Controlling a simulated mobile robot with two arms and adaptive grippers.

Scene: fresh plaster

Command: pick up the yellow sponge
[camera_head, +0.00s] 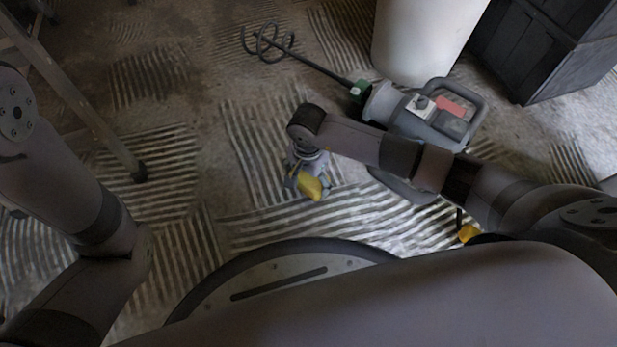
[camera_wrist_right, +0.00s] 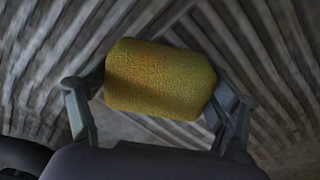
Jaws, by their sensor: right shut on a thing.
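The yellow sponge (camera_head: 314,187) shows in the head view at the end of my right arm, left of the picture's middle line to the right. In the right wrist view the sponge (camera_wrist_right: 160,79) fills the middle, rounded and rough, lying slightly tilted between the two fingers. My right gripper (camera_head: 308,180) is shut on it, with one finger at each end of the sponge in the wrist view (camera_wrist_right: 160,98). The ridged floor shows behind it; I cannot tell how high the sponge is above the floor. My left arm comes in at the left, but its gripper is out of view.
A grey mixer tool (camera_head: 410,118) with a long whisk lies on the floor beyond and beside my right arm. A white bucket (camera_head: 422,38) and a dark crate (camera_head: 540,45) stand at the back right. A ladder leg (camera_head: 85,105) stands at the left. The floor left of the sponge is clear.

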